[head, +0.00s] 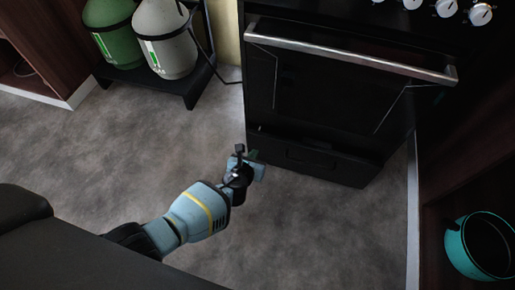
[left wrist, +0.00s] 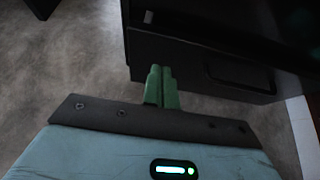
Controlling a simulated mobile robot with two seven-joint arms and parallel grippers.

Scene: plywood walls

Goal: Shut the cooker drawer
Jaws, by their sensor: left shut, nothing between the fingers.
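The black cooker (head: 335,85) stands at the upper right in the head view, with a silver handle bar on its oven door. Its low drawer (head: 312,160) sits at the bottom and sticks out a little from the front. The drawer front (left wrist: 225,80) also shows in the left wrist view, with a recessed grip outline. My left gripper (head: 252,156) is low, in front of the drawer's left end. In the left wrist view its green fingers (left wrist: 161,87) are together, with nothing between them, near the drawer's left part. I cannot tell whether they touch it. My right gripper is not in view.
A green gas bottle (head: 118,42) and a grey one (head: 165,45) stand on a low black stand left of the cooker. A teal pot (head: 458,250) sits in a dark shelf at the lower right. The grey floor before the cooker is clear.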

